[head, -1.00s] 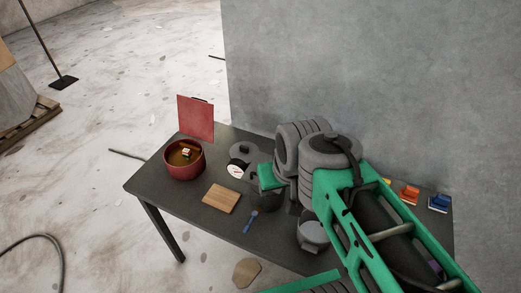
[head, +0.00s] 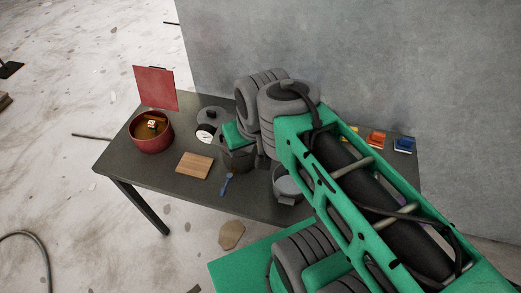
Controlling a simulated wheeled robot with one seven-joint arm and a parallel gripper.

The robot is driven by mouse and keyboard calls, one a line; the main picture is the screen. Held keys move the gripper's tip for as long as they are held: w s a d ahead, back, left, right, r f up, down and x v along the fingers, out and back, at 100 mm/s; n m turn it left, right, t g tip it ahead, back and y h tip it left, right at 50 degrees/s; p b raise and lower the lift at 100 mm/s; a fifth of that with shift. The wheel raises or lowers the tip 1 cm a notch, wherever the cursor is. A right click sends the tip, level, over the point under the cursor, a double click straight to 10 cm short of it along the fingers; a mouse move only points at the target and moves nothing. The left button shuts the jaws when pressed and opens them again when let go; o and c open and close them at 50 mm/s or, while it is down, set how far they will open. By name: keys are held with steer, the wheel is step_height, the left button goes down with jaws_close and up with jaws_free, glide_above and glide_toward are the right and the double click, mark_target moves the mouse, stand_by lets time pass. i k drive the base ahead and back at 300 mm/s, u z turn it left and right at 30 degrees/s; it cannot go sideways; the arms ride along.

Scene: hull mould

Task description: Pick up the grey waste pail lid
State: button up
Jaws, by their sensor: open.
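The grey lid (head: 210,116), a round disc with a dark knob on top, lies toward the back of the dark table, left of my arm. A white round dial in front of it covers part of its near side. My gripper (head: 238,160) hangs below the green wrist, to the right of and nearer than the lid, apart from it. It is open, though its fingers are small and hard to make out. A grey round pail (head: 288,183) stands at the near right of the table, partly hidden by my arm.
The dark table (head: 135,165) also bears a red pot (head: 152,137), an upright red panel (head: 156,88), a wooden board (head: 194,165), a white dial (head: 204,133) and a blue-handled brush (head: 227,183). Orange (head: 375,139) and blue (head: 403,145) items sit far right. A concrete wall (head: 350,60) rises behind.

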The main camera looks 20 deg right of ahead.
mark_target(213, 116)
steer(key=u, duration=0.55)
steer(key=k, duration=0.65)
steer(key=u, duration=0.75)
steer(key=i, duration=1.55)
steer(key=z, duration=0.45)
